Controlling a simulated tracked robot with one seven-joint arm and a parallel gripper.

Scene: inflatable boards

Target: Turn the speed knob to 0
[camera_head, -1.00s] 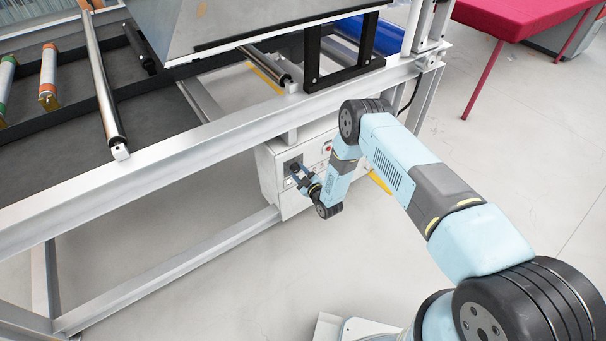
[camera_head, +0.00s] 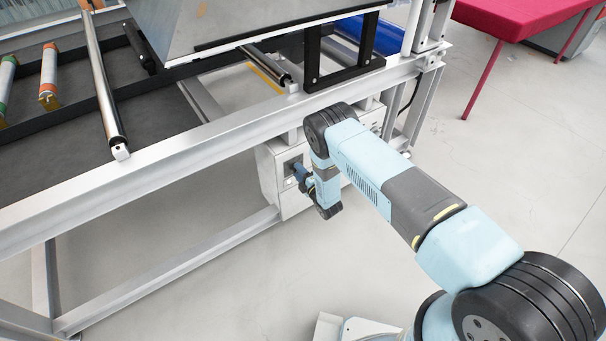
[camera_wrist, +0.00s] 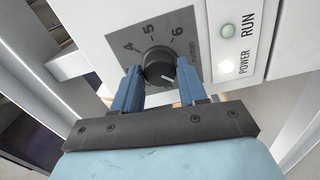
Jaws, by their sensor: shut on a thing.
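The speed knob (camera_wrist: 158,64) is a round black knob on a grey dial plate (camera_wrist: 193,28) marked 4, 5, 6 and m/min in the wrist view. A pale pointer mark shows on its lower right side. My gripper (camera_wrist: 160,72) has one blue finger on each side of the knob and is shut on it. In the head view my gripper (camera_head: 301,174) is at the front of the white control box (camera_head: 268,178), and my wrist hides most of the panel there.
The machine's frame rail (camera_head: 200,148) runs above the box. Open floor (camera_head: 200,290) lies in front, and a red table (camera_head: 530,15) stands at the back right.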

